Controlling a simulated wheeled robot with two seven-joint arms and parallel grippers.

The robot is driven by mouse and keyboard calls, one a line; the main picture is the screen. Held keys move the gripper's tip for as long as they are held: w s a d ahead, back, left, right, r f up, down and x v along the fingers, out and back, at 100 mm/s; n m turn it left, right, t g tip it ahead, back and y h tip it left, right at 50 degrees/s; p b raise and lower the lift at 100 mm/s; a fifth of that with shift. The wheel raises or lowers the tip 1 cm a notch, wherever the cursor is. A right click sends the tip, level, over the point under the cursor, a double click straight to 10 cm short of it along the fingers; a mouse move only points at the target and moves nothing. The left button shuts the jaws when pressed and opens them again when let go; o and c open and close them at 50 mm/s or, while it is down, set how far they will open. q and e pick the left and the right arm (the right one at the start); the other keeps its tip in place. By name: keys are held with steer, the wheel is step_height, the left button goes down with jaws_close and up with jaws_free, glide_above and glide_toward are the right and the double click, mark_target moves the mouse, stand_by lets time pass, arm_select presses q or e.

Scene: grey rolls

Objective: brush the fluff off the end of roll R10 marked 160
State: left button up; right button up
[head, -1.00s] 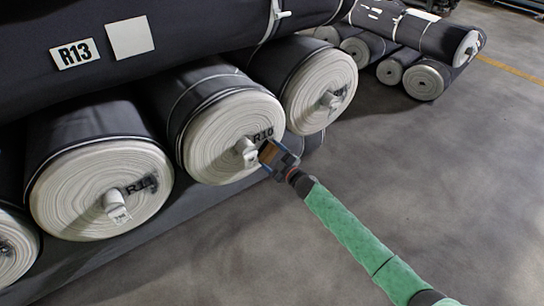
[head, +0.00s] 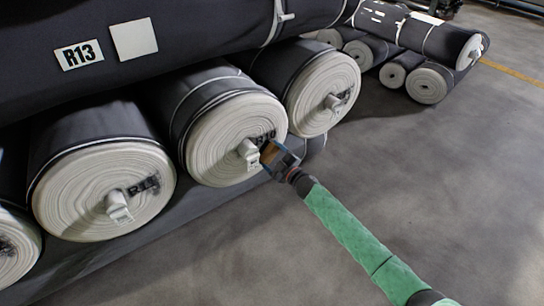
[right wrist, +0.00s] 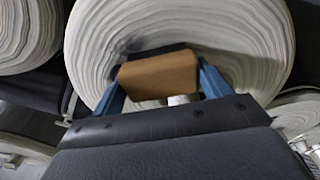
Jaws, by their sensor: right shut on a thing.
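Roll R10 (head: 216,145) lies in the lower row, dark with a pale, spiral-layered end facing me. Its black label "R10" shows at the upper right of the end, partly covered by my gripper; I cannot read a 160. My right gripper (head: 272,153) is shut on a brush with a tan block (right wrist: 160,76), held between blue fingers. The brush's dark far side is against or very close to the roll end (right wrist: 240,40); contact cannot be told. A dark smudge of fluff (right wrist: 127,46) shows left of the brush. My left gripper is not in view.
A white tag (head: 249,153) sticks out of R10's core beside the brush. Similar rolls lie close on the left (head: 85,200) and right (head: 320,95). Roll R13 (head: 200,25) lies across the top. Grey floor (head: 430,170) is free at the right.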

steer(key=shift+w+d, duration=0.55)
steer(key=shift+d, duration=0.3)
steer(key=shift+w+d, duration=0.55)
steer(key=shift+d, duration=0.3)
steer(key=shift+w+d, duration=1.3)
steer(key=shift+d, duration=0.3)
steer(key=shift+r, duration=0.1)
steer(key=shift+s+a+p, duration=0.5)
steer(key=shift+s+a, duration=0.3)
steer(key=shift+a, duration=0.35)
steer(key=shift+s+a+p, duration=0.45)
steer(key=shift+s+a, duration=0.4)
steer(key=shift+a, duration=0.25)
steer(key=shift+s+a+p, duration=0.5)
steer(key=shift+s+a, duration=0.3)
steer(key=shift+a, duration=0.35)
